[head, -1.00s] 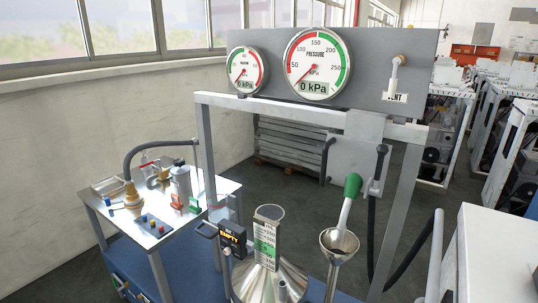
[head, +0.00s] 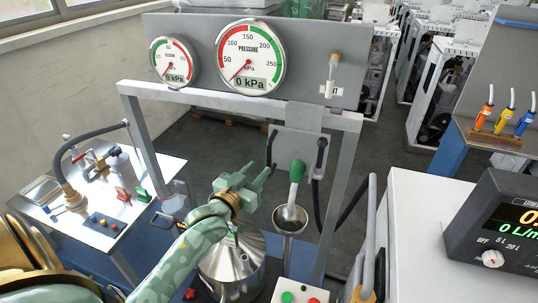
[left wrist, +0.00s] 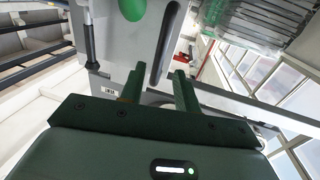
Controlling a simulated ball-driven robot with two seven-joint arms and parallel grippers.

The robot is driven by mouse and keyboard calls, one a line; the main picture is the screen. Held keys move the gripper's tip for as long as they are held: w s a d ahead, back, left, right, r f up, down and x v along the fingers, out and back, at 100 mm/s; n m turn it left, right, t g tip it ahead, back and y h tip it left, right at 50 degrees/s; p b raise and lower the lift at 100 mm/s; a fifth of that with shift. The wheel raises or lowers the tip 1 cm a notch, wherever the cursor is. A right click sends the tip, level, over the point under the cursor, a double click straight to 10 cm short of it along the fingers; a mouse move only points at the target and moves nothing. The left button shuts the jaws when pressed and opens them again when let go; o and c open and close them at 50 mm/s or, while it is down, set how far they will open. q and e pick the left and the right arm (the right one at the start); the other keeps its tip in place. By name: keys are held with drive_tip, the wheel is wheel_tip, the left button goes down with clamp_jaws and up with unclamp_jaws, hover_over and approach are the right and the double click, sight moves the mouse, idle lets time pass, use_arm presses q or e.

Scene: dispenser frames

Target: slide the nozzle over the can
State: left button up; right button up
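The nozzle (head: 296,175) has a green grip and a grey spout. It stands with its spout down in a funnel-shaped holder (head: 290,218) right of the can. The can (head: 245,262) is a shiny metal vessel with a conical top; its neck is mostly hidden behind my left arm. My left gripper (head: 262,173) is open and empty, left of the nozzle's grip and apart from it. In the left wrist view its two fingers (left wrist: 158,80) stand apart with nothing between them, and a green part, probably the nozzle's grip (left wrist: 132,8), shows at the top edge. My right gripper is not in view.
A grey frame (head: 345,150) carries a panel with a pressure gauge (head: 250,58) and a smaller gauge (head: 174,62). A black hose (head: 350,220) hangs at the right. A tool-covered side table (head: 150,190) stands left; a white cabinet (head: 420,215) with a display (head: 500,220) stands right.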

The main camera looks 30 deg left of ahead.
sight(268, 159)
use_arm(q)
drive_tip(key=w, duration=0.7)
drive_tip(key=shift+a, duration=0.1)
drive_tip(key=shift+s, duration=0.15)
clamp_jaws()
